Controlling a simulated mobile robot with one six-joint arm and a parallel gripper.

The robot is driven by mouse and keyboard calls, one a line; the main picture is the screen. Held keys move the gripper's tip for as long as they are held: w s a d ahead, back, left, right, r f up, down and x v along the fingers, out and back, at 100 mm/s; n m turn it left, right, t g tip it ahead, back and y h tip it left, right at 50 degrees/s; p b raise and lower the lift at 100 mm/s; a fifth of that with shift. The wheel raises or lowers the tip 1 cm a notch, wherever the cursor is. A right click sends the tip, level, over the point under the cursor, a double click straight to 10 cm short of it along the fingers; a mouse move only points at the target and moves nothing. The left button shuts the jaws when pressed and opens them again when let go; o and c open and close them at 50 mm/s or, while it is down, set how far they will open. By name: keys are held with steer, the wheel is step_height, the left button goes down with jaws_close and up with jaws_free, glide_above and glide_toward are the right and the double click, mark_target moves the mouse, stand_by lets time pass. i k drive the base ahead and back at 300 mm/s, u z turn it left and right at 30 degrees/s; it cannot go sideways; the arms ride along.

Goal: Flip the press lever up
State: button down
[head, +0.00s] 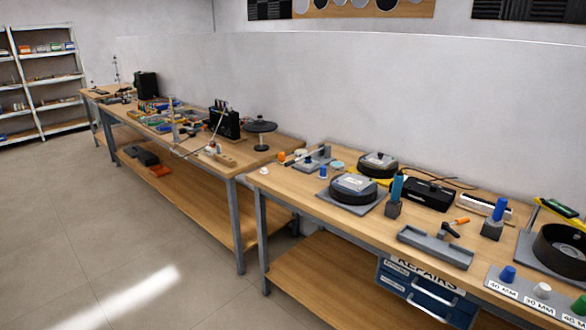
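I cannot tell for certain which part is the press lever. A small grey fixture (319,158) at the back left of the near bench has a thin bar reaching left, low and nearly level, toward an orange piece (281,156). Farther right, a black handle (449,230) with an orange tip beside it rests at a long grey tray (435,247). My gripper and arm are not in view.
The near wooden bench (283,188) also holds round black-and-grey units (354,188), a black box (427,194), upright blue-handled tools (498,210) and a large black ring (562,248). A blue drawer unit (425,298) hangs below. The floor (130,235) at left is clear.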

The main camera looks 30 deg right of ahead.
mark_target(306, 156)
steer(key=i, duration=0.9)
